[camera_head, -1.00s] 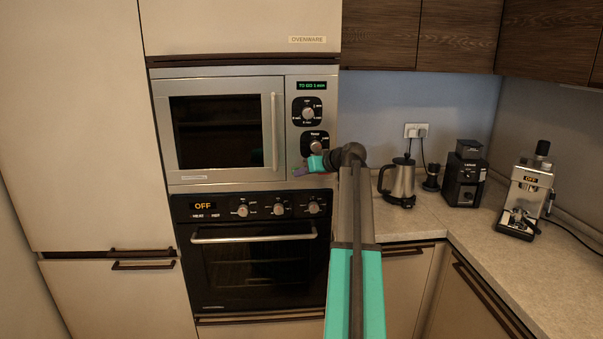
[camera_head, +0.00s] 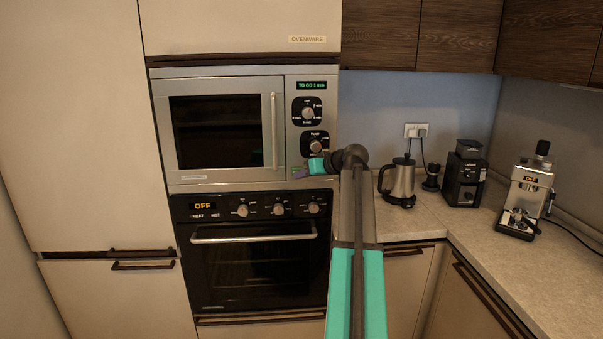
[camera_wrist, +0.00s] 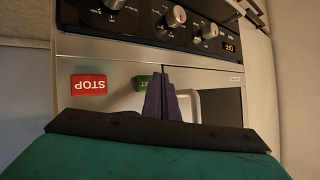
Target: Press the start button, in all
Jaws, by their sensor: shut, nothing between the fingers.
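The microwave (camera_head: 245,180) is built into the tall cabinet, with its control panel on the right. In the wrist view, which is upside down, the green start button (camera_wrist: 141,83) shows beside the red stop button (camera_wrist: 88,85). My gripper (camera_head: 299,174) is at the lower part of the panel in the head view and hides the buttons there. In the wrist view its purple fingers (camera_wrist: 161,85) are shut and empty, with tips overlapping one edge of the start button. I cannot tell whether they touch it.
The microwave door handle (camera_head: 274,131) stands out beside the panel. Below is the oven (camera_head: 262,265), its display reading OFF, with knobs and a bar handle. A kettle (camera_head: 402,182), a grinder (camera_head: 463,176) and a coffee machine (camera_head: 527,192) stand on the right counter.

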